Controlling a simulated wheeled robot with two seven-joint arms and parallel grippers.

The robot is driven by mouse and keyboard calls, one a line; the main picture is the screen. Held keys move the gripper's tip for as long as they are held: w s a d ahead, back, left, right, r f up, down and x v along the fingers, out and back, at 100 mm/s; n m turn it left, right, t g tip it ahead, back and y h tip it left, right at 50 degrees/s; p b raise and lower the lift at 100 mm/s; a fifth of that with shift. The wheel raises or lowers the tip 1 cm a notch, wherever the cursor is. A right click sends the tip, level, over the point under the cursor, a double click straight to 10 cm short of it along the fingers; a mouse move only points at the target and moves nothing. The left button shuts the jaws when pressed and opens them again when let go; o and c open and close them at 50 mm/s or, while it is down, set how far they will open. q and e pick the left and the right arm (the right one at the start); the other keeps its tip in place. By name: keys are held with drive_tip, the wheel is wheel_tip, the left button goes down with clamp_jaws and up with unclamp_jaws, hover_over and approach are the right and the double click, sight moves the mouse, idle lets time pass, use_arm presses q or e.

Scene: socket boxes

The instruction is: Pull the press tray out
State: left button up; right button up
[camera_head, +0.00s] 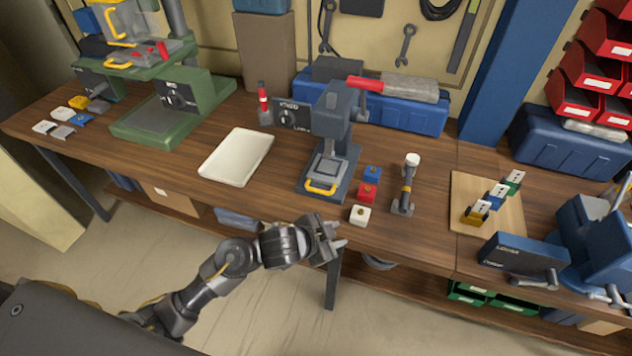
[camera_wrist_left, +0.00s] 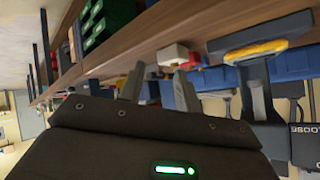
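A small dark grey press (camera_head: 331,125) stands near the middle of the bench, with a red-handled lever. Its tray (camera_head: 325,169) sits in its base, with a yellow handle (camera_head: 321,188) at the front edge. In the left wrist view the yellow handle (camera_wrist_left: 257,50) shows large at the upper right, beyond the fingers. My left gripper (camera_head: 338,232) is in front of the bench edge, below the press and apart from the handle. Its two fingers (camera_wrist_left: 158,88) are spread with nothing between them. My right gripper is not in view.
Red (camera_head: 367,192), blue (camera_head: 372,173) and white (camera_head: 360,215) blocks and an upright tool (camera_head: 405,185) stand right of the press. A cream tray (camera_head: 237,157) lies left of it. A green press (camera_head: 175,105) stands farther left. Bare wood lies before the cream tray.

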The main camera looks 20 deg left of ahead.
use_arm(q)
drive_tip(key=w+d+m, duration=0.1)
drive_tip(key=w, duration=0.1)
drive_tip(key=w+d+r+m+g+h, duration=0.1)
drive_tip(key=m, duration=0.1)
drive_tip(key=w+d+m+g, duration=0.1)
drive_tip(key=w+m, duration=0.1)
drive_tip(key=shift+w+r+h, duration=0.25)
drive_tip(key=shift+w+h, duration=0.05)
drive_tip(key=shift+h, duration=0.1)
drive_tip(key=w+a+m+g, duration=0.1)
drive_tip(key=w+a+r+m, duration=0.1)
drive_tip(key=w, duration=0.1)
drive_tip(key=shift+w+a+g, duration=0.1)
drive_tip(key=shift+g, duration=0.3)
wheel_tip(320, 180, up, 2)
drive_tip(key=g+y, duration=0.2)
hover_over(320, 190)
drive_tip(key=s+d, duration=0.2)
drive_tip(key=s, duration=0.1)
drive_tip(key=w+a+r+g+y, duration=0.1)
drive_tip(key=a+r, duration=0.4)
drive_tip(key=a, duration=0.2)
drive_tip(key=p+x, duration=0.1)
drive_tip(key=x, duration=0.4)
drive_tip(key=p+x, duration=0.1)
drive_tip(key=x, duration=0.5)
drive_tip(key=shift+a+f, duration=0.2)
drive_tip(key=shift+s, duration=0.1)
clamp_jaws()
